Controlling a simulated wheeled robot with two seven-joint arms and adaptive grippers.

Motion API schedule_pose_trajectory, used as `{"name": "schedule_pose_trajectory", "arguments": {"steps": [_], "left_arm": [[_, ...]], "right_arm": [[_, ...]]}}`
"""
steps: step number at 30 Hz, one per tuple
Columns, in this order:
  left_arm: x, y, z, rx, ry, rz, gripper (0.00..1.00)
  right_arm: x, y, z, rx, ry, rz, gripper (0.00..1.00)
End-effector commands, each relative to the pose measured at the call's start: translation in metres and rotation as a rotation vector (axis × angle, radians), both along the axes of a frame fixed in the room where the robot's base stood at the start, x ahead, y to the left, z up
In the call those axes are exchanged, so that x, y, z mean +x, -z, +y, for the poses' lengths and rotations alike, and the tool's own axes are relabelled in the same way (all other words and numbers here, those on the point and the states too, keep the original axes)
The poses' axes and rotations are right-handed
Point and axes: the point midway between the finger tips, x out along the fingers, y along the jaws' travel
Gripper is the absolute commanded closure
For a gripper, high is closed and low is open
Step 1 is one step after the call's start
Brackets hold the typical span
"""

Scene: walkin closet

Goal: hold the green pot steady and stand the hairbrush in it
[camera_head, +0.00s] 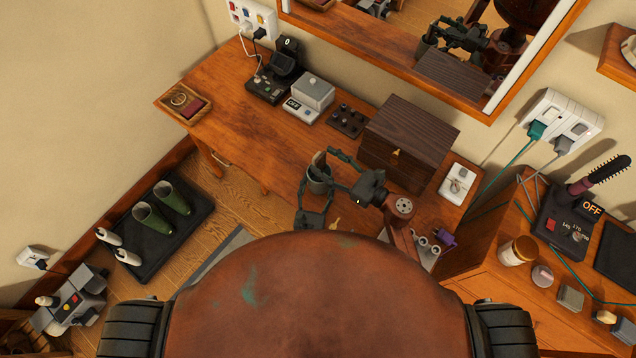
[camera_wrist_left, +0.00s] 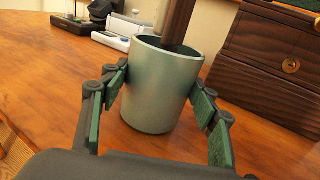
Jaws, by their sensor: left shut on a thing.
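The green pot (camera_head: 319,184) stands upright on the wooden desk; it fills the middle of the left wrist view (camera_wrist_left: 158,92). My left gripper (camera_head: 316,194) is shut on it, with a green-padded finger on either side of the wall. The hairbrush (camera_head: 319,160) stands in the pot, leaning slightly. In the left wrist view its brown shaft (camera_wrist_left: 178,22) rises from the pot's mouth; its lower end is hidden inside and its top is cut off. My right gripper (camera_head: 336,166) is open, just right of the brush, its fingers spread and apart from it.
A dark wooden box (camera_head: 408,142) stands close on the right. Behind are a small black knob panel (camera_head: 347,120), a white-grey device (camera_head: 312,94) and a black device (camera_head: 275,75). A wooden tray (camera_head: 184,102) sits at the desk's left end. The desk left of the pot is clear.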

Motion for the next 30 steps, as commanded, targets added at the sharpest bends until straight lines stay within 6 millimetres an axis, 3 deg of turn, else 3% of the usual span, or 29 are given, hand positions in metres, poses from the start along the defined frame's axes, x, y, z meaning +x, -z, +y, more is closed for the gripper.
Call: {"name": "schedule_pose_trajectory", "arguments": {"steps": [1,12,24,30], "left_arm": [[0.001,0.000,0.000,-0.002,-0.001,-0.003,0.80],[0.001,0.000,0.000,-0.002,-0.001,-0.003,0.80],[0.000,0.001,-0.002,-0.001,0.002,-0.002,0.80],[0.000,0.001,-0.001,-0.001,0.001,-0.002,0.80]], "right_arm": [[-0.003,0.016,0.000,-0.001,0.000,0.028,0.43],[-0.006,0.016,-0.004,-0.002,0.000,0.028,0.43],[-0.039,0.011,-0.052,-0.008,0.006,0.016,0.43],[-0.048,0.008,-0.065,-0.008,0.005,0.009,0.43]]}}
